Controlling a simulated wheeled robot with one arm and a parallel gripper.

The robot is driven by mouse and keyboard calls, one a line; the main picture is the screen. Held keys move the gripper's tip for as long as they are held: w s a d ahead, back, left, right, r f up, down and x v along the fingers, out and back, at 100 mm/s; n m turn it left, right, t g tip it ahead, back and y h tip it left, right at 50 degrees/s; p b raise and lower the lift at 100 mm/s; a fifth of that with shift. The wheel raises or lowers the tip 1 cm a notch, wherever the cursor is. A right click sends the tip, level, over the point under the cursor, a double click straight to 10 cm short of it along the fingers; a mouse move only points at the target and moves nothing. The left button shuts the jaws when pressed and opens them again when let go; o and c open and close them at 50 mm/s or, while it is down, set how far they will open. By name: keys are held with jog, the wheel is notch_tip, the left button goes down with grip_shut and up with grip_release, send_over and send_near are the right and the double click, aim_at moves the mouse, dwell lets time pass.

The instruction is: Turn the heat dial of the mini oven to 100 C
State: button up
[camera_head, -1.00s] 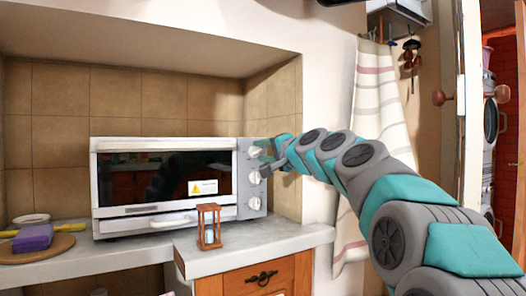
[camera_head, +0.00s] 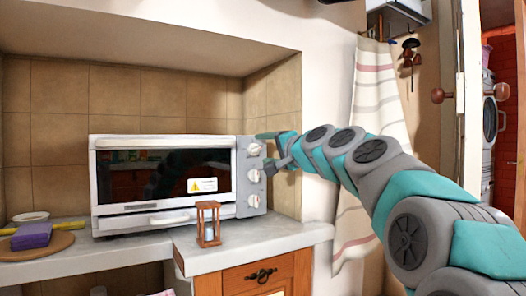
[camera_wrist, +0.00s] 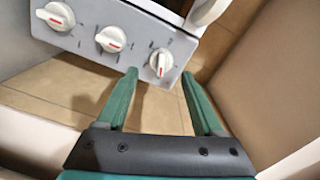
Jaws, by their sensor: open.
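The white mini oven (camera_head: 165,212) stands on the counter, with a grey control panel on its right side. Three white dials run down the panel: top (camera_head: 254,149), middle (camera_head: 254,176) and bottom (camera_head: 254,201). In the wrist view they have red marks, and the right-hand dial (camera_wrist: 160,62) appears to be the top one. Which is the heat dial cannot be read. My gripper (camera_wrist: 159,73) is open, its teal fingertips to either side of the right-hand dial, with no clear contact. In the head view my gripper (camera_head: 270,151) is beside the top dial. The scale print is too small to read.
A small wooden hourglass (camera_head: 208,224) stands on the counter before the oven. A purple sponge (camera_head: 31,235) lies on a round board at left. The tiled niche wall (camera_head: 285,180) is close right of the panel; a striped curtain (camera_head: 372,110) hangs further right.

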jog(key=v, duration=0.6)
jog(key=shift+b, duration=0.35)
